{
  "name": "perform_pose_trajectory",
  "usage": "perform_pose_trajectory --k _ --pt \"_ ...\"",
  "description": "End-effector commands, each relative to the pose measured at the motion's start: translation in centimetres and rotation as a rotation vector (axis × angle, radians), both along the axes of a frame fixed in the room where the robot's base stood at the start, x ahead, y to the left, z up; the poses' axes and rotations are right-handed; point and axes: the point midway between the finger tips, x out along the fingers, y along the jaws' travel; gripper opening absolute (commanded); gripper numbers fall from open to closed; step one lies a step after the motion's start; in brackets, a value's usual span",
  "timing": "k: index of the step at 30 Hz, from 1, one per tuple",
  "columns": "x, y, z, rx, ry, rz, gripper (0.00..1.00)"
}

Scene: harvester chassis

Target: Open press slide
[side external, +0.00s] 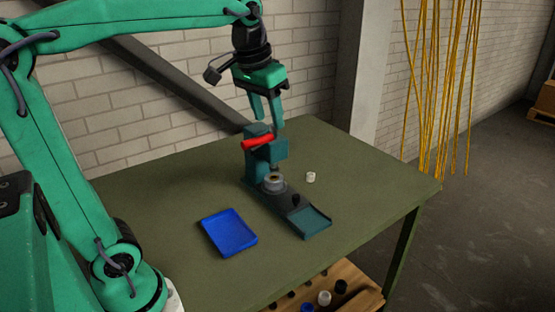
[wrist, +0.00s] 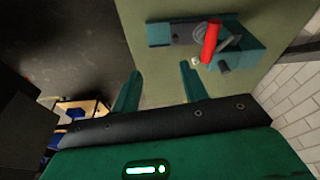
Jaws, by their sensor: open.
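The press (side external: 252,168) is a teal upright block with a red lever handle (side external: 258,142) lying across its front. A dark base runs forward from it, with a grey round piece (side external: 275,184) under the head. A dark slide part with a black knob (side external: 296,200) lies nearer the front, ending at a teal tray (side external: 307,225). My gripper (side external: 269,123) is open and empty, above and behind the red handle, fingers pointing down. In the wrist view, the press (wrist: 250,42) and red handle (wrist: 209,43) are beyond my open gripper (wrist: 160,68).
A small white cylinder (side external: 311,177) stands on the green table (side external: 370,185) right of the press. A blue tray (side external: 228,232) lies to its front left. A lower wooden shelf (side external: 350,302) holds several small parts. The table's right side is clear.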

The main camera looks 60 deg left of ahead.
Motion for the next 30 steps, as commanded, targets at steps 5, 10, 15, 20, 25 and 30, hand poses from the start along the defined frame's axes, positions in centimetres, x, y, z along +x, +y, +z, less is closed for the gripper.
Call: perform_pose_trajectory --k 5,10,15,20,25,30 --pt "3.5 1.2 -0.4 -0.008 0.062 0.033 0.44" --pt "6.5 2.5 -1.1 -0.017 0.117 0.061 0.44" --pt "9.1 3.6 -2.1 -0.024 0.165 0.087 0.44" --pt "10.6 4.4 -2.8 -0.029 0.194 0.104 0.44" --pt "11.7 5.0 -3.5 -0.033 0.218 0.116 0.44" --pt "12.6 5.5 -4.1 -0.037 0.234 0.126 0.44"
